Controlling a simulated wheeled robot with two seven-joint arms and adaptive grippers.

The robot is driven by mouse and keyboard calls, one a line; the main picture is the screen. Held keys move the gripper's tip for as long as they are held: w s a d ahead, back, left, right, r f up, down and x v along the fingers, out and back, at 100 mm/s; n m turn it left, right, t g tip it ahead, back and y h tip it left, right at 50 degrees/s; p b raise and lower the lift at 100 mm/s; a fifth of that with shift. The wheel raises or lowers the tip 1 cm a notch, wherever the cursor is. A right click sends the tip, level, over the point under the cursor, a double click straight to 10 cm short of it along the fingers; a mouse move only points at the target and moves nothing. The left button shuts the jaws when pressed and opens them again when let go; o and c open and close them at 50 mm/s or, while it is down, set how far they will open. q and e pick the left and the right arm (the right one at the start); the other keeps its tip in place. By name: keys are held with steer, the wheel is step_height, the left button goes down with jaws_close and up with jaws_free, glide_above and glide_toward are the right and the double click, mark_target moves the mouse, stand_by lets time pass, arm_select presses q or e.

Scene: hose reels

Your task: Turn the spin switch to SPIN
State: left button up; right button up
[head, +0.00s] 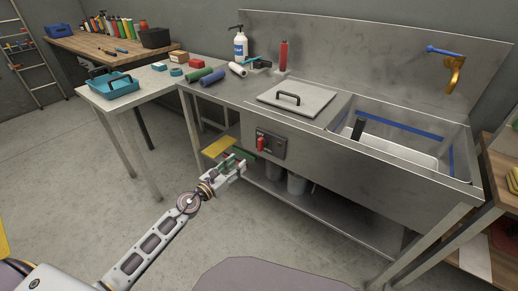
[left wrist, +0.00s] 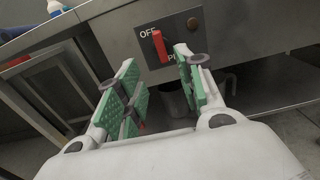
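The spin switch is a red lever (head: 261,144) on a dark plate on the front panel of the steel sink bench. In the left wrist view the red lever (left wrist: 160,46) stands close to upright, leaning slightly, with "OFF" lettering at its upper left and partly hidden lettering below it. A round brown knob (left wrist: 193,22) sits to its right. My left gripper (head: 236,164) is open and empty, just in front of and below the switch. In the left wrist view its green-padded fingers (left wrist: 158,88) stand apart, with the lever beyond and between them, not touched. My right gripper is not in view.
The bench has a lidded section (head: 310,101) and an open basin (head: 458,167) with blue edging. Grey buckets (head: 296,184) stand on its lower shelf. A side table (head: 140,101) with a teal tray (head: 114,87) stands left. The floor in front is clear.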

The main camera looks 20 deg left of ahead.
arm_select(q)
steer(key=shift+w, duration=0.2)
glide_toward(259, 145)
steer(key=shift+x, duration=4.45)
steer(key=shift+a+f, duration=0.1)
steer(key=shift+c, duration=0.4)
jaws_close()
